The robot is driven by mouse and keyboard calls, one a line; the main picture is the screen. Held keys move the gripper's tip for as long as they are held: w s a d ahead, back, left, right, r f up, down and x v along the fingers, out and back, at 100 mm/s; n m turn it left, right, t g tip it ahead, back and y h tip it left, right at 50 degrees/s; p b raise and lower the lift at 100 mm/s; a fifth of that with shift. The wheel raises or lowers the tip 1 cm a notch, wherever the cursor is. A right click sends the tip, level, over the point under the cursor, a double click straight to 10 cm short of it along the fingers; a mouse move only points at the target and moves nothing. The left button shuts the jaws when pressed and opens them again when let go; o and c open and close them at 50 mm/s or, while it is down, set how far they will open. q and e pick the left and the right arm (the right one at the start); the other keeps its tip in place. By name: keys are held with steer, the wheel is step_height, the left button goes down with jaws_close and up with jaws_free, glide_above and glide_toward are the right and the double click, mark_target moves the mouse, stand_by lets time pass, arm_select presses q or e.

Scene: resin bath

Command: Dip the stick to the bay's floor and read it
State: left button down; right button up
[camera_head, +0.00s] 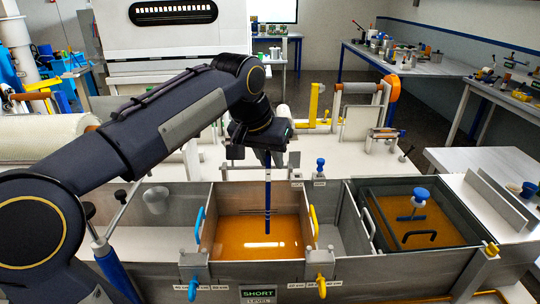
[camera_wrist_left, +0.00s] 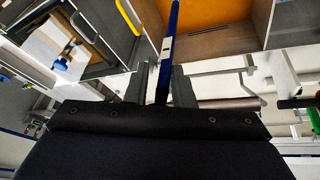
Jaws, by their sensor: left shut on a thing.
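The blue stick (camera_head: 267,190) hangs upright from my left gripper (camera_head: 264,150), with pale bands along it. My left gripper is shut on its upper part, above the middle bay (camera_head: 258,208). Amber resin (camera_head: 240,238) lies in this bay. The stick's lower end meets the resin in the picture; whether it touches the floor cannot be told. In the left wrist view, the stick (camera_wrist_left: 170,40) runs between the two fingers (camera_wrist_left: 165,85) toward the amber resin (camera_wrist_left: 205,20). No scale reading is legible. My right gripper is not in view.
Metal walls with a blue handle (camera_head: 199,225) and a yellow handle (camera_head: 314,228) flank the bay. A sign (camera_head: 258,294) reading "SHORT LEVEL" is in front. The right-hand bath holds resin and a blue-knobbed tool (camera_head: 419,196). A roller stand (camera_head: 362,105) stands behind.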

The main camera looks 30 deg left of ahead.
mark_target(269, 227)
arm_select(q)
step_height(269, 227, down, 19)
steer(key=b, duration=1.3)
steer(key=shift+b, duration=0.4)
steer(key=shift+f+b, duration=0.95)
steer(key=shift+f, duration=0.3)
steer(key=shift+f+b, duration=0.4)
steer(key=shift+f, duration=0.3)
step_height(269, 227, up, 25)
steer(key=p, duration=2.3)
steer(key=shift+r, duration=0.2)
steer(key=shift+f, duration=0.1)
